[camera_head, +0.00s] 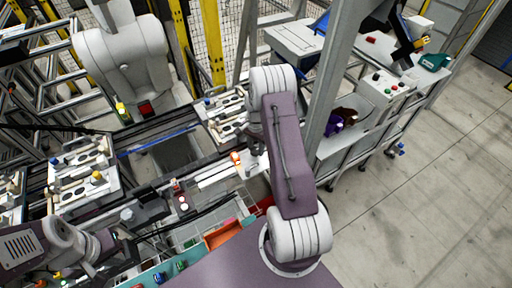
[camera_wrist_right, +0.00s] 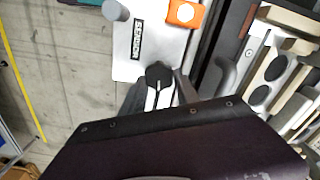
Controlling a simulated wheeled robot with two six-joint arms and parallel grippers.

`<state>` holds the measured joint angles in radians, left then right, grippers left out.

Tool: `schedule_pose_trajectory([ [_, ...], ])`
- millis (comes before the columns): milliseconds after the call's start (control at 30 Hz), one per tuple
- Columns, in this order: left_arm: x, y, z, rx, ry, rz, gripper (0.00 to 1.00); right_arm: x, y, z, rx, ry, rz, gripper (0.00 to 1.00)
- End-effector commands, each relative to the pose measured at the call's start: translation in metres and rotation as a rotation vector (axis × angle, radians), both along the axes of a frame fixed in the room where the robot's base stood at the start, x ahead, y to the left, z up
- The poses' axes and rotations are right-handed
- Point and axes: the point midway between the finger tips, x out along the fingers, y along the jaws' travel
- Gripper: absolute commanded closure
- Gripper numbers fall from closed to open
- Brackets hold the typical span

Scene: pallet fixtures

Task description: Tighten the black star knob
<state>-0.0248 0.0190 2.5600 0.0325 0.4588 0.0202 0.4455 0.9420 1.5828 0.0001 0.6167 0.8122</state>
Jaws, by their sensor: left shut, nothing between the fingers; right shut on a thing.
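The black star knob (camera_wrist_right: 158,74) is on a pale plate (camera_wrist_right: 125,58) in the right wrist view. My right gripper (camera_wrist_right: 160,92) is shut on it, with one finger at each side. Only part of the knob shows between the fingers. In the head view, my right gripper (camera_head: 252,163) reaches down to the fixture beside an orange block (camera_head: 235,157), and the knob is too small to make out. My left gripper (camera_head: 108,241) is at the lower left, away from the knob. It is shut and empty, and its fingertips are hard to make out.
The orange block (camera_wrist_right: 185,13) and a grey post (camera_wrist_right: 116,10) stand near the knob. A fixture with round holes (camera_wrist_right: 265,95) lies to the right. In the head view, a grey upright post (camera_head: 335,85) stands right of my right arm. Open floor (camera_head: 420,180) lies further right.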

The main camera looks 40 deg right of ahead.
Motion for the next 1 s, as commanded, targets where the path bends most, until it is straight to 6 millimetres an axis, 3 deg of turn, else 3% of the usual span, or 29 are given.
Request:
schedule_pose_trajectory([
  [33,0.0,0.0,0.0,0.0,0.0,0.0,1.0,-0.001,0.0,-0.001,0.001,0.003,0.0,1.0],
  [67,0.0,0.0,0.0,0.0,0.0,0.0,1.0,-0.001,0.0,-0.001,0.001,0.003,0.0,0.6],
  [133,0.0,0.0,0.0,0.0,0.0,0.0,1.0,-0.001,0.0,-0.001,0.001,0.003,0.001,0.41],
  [467,0.0,0.0,-0.001,0.0,0.0,0.0,1.0,0.0,0.0,0.002,-0.001,-0.001,0.001,0.41],
  [567,0.0,0.0,-0.006,0.0,0.0,0.0,1.0,0.001,0.0,0.015,-0.002,-0.004,0.001,0.41],
  [800,0.0,0.0,-0.017,0.0,0.0,0.0,1.0,0.0,0.0,0.068,-0.001,-0.003,0.001,0.41],
  [1000,0.0,0.0,-0.019,0.0,0.0,0.0,1.0,0.0,0.0,0.089,0.0,0.0,0.001,0.41],
])
